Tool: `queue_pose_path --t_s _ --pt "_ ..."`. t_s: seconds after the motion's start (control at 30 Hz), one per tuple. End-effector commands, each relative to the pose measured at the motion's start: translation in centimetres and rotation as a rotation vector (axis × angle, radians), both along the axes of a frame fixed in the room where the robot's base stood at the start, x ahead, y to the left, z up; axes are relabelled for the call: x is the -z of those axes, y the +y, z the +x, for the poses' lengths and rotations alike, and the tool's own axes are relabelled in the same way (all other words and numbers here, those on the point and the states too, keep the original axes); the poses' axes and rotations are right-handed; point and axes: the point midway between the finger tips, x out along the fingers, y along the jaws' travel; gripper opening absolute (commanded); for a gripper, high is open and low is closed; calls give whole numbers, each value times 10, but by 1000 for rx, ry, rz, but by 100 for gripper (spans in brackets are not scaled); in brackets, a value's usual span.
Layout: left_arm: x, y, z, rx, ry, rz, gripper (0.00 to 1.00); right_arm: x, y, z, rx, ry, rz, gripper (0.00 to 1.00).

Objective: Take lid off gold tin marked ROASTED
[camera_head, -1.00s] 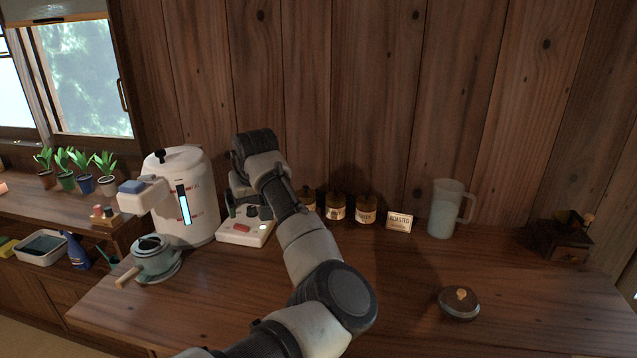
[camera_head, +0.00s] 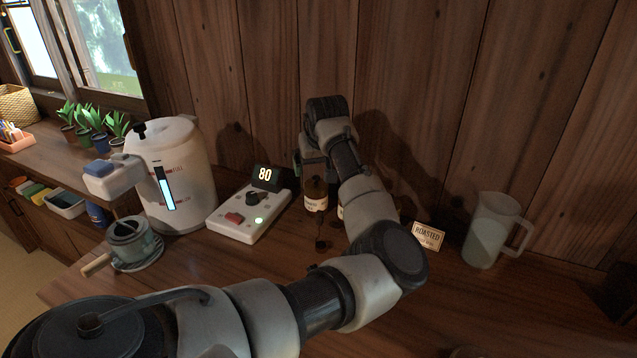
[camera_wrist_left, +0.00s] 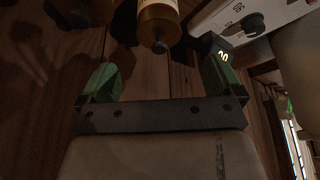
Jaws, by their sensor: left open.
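A gold-brown tin (camera_head: 316,195) with a pale label stands on the counter behind my left arm; its label is too small to read. My left gripper (camera_head: 312,160) is above and behind it, mostly hidden by the wrist. In the left wrist view, the green-tipped fingers (camera_wrist_left: 159,78) are spread apart and empty, with a gold-brown tin (camera_wrist_left: 158,20) and its dark knob beyond them, not touched. A card reading ROASTED (camera_head: 429,236) stands right of my forearm. My arm hides most of the space between tin and card. My right gripper is out of view.
Left of the tin is a white control box (camera_head: 240,222) with a display reading 80 (camera_head: 265,175). Further left are a white water boiler (camera_head: 190,190) and a teal pot (camera_head: 130,240). A clear jug (camera_head: 490,235) stands right of the card. The wooden wall is close behind.

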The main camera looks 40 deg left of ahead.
Motion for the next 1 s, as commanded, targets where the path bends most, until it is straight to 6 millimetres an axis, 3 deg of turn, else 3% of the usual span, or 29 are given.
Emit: queue_pose_path --t_s 0.23,0.5,0.8,1.0 --pt "20 6 4 1 1 -2 96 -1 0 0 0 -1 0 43" --pt "56 17 10 0 1 -1 96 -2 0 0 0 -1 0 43" --pt "61 19 12 1 -2 -1 96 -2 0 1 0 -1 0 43" --pt "61 19 12 0 -1 -1 66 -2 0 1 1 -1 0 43"
